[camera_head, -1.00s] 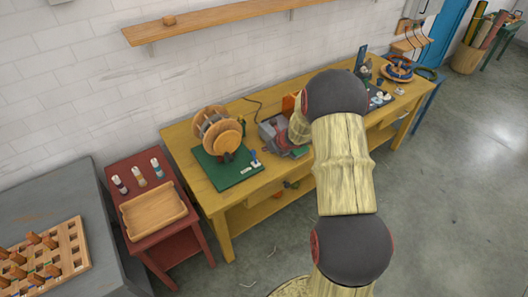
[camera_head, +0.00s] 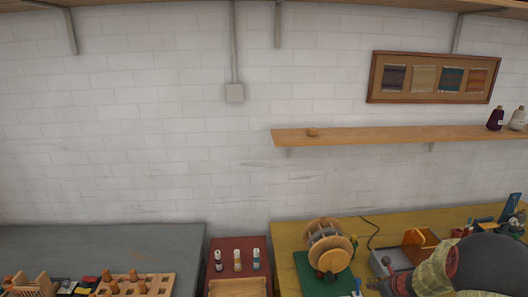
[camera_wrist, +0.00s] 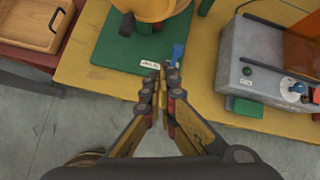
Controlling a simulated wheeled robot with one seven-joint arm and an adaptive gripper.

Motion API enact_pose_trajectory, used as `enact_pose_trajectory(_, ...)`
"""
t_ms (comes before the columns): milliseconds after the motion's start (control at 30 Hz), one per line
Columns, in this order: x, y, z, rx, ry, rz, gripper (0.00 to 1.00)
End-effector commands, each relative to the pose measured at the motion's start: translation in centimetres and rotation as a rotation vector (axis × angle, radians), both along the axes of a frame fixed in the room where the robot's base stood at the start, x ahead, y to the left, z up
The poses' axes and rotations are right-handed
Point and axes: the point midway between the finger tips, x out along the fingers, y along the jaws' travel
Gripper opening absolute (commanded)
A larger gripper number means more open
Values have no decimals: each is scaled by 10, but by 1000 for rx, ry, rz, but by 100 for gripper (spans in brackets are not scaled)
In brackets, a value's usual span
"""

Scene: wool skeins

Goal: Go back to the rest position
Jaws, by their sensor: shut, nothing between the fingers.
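My gripper (camera_wrist: 162,75) is in the wrist view with its fingertips together and nothing between them. It points down over the front edge of the yellow table (camera_wrist: 85,55), just in front of a green board (camera_wrist: 112,45). A small white label and a blue piece (camera_wrist: 178,54) lie on the board near the fingertips. In the head view part of my arm shows at the lower right corner, but the fingertips cannot be made out there.
A wooden winder (camera_head: 328,245) stands on the green board. A grey machine (camera_wrist: 260,65) is to its right. A red side table (camera_head: 232,245) holds several small bottles and a wooden tray (camera_wrist: 35,20). A grey table (camera_head: 100,240) with a peg rack (camera_head: 155,283) is at the left. Grey floor shows in front.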

Motion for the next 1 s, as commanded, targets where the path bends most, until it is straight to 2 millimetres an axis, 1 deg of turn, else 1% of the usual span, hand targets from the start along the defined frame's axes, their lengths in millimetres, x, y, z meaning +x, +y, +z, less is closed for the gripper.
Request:
enact_pose_trajectory(33, -15, 16, -10, -33, 20, 114, 0)
enact_pose_trajectory(67, -23, 25, -13, -56, 27, 188, 0)
enact_pose_trajectory(167, -48, 51, -4, -144, 29, 437, 0)
enact_pose_trajectory(267, -76, 83, 16, -246, 13, 710, 0)
enact_pose_trajectory(367, -111, 118, 43, -366, -13, 1013, 0)
enact_pose_trajectory(400, -126, 131, 55, -416, -23, 1135, 0)
enact_pose_trajectory(467, -150, 148, 70, -490, -37, 1308, 0)
enact_pose_trajectory(500, -166, 158, 81, -538, -45, 1415, 0)
enact_pose_trajectory(567, -190, 171, 94, -609, -53, 1567, 0)
enact_pose_trajectory(600, -205, 178, 102, -656, -56, 1662, 0)
enact_pose_trajectory(667, -227, 185, 114, -727, -56, 1793, 0)
enact_pose_trajectory(700, -242, 190, 121, -772, -55, 1875, 0)
enact_pose_trajectory(800, -275, 197, 137, -890, -44, 2055, 0)
enact_pose_trajectory(900, -304, 200, 151, -1009, -24, 2200, 0)
enact_pose_trajectory(1000, -329, 203, 163, -1135, -1, 2302, 0)
